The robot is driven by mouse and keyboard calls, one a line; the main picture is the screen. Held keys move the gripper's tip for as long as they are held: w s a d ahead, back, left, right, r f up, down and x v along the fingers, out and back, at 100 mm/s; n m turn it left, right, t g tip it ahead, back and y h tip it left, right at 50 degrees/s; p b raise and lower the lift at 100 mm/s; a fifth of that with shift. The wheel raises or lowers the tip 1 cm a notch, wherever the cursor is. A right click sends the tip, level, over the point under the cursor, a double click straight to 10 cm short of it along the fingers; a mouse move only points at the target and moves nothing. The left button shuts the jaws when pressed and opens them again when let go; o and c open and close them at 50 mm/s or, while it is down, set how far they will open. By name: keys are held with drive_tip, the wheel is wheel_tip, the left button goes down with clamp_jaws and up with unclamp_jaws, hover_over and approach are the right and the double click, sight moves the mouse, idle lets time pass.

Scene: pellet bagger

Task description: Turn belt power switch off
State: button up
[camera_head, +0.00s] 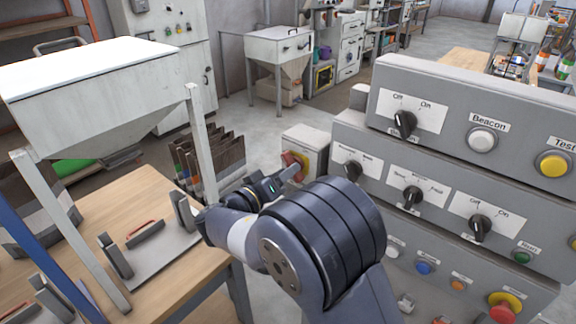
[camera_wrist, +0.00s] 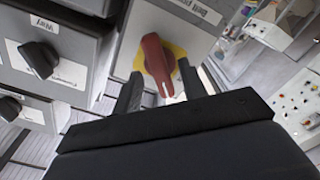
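The belt power switch is a red rotary knob (camera_wrist: 155,60) on a yellow plate, on a grey box whose label, "Belt po...", is partly cut off in the wrist view. The knob's handle slants slightly, with a white mark at its lower end in that view. In the head view the red knob (camera_head: 291,163) is on the small box left of the big panel. My gripper (camera_wrist: 159,88) is open, its two fingers apart on either side of the knob's lower end. Gaps show beside the knob; contact cannot be told. My gripper (camera_head: 285,178) is partly hidden in the head view.
A grey stepped control panel (camera_head: 470,100) with several black selectors, buttons and a red emergency button (camera_head: 503,308) stands close on the right. A wooden table (camera_head: 150,190) with a hopper (camera_head: 100,90) and clamp fixtures is at left. Open floor lies behind.

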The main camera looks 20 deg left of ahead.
drive_tip(key=shift+x, duration=0.75)
drive_tip(key=shift+c, duration=0.4)
drive_tip(key=c, duration=0.5)
drive_tip(key=shift+c, duration=0.2)
drive_tip(key=shift+f+n+b, duration=0.15)
drive_tip(key=shift+n+b, duration=0.25)
drive_tip(key=shift+b, duration=0.15)
drive_tip(key=shift+n+b, duration=2.45)
drive_tip(key=shift+n, duration=2.05)
